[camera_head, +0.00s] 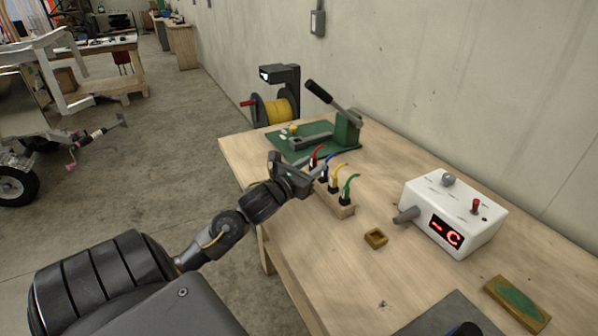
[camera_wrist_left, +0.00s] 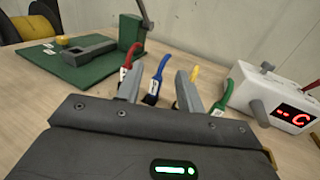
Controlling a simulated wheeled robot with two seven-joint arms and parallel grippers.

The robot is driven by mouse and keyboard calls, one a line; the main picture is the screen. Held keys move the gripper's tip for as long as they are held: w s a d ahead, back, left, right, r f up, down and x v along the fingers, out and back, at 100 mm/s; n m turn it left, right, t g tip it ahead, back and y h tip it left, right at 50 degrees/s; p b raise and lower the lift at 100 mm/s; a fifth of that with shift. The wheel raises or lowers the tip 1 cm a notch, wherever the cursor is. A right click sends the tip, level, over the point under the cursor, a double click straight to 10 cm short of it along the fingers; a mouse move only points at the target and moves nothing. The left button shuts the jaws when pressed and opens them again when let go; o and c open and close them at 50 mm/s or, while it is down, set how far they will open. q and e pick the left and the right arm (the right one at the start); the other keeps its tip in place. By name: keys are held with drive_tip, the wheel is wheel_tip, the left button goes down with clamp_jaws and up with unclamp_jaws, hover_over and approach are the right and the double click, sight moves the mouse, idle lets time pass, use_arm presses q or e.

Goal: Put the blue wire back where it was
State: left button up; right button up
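My left gripper (camera_head: 312,170) reaches the row from the left. In the left wrist view, the open fingers (camera_wrist_left: 158,88) point at the blue wire (camera_wrist_left: 157,78), which shows between them with a gap on each side. My right gripper is not in view.
A white box (camera_head: 455,212) with a red display stands to the right. A green lever tool (camera_head: 346,130) and a yellow spool (camera_head: 273,110) are behind.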

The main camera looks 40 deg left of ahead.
use_arm(q)
drive_tip(key=shift+s+d+b, duration=0.15)
drive_tip(key=shift+s+b, duration=0.1)
drive_tip(key=shift+s, duration=1.2)
drive_tip(key=shift+s+d+b, duration=0.15)
drive_tip(key=shift+s+b, duration=0.1)
drive_tip(key=shift+s, duration=1.2)
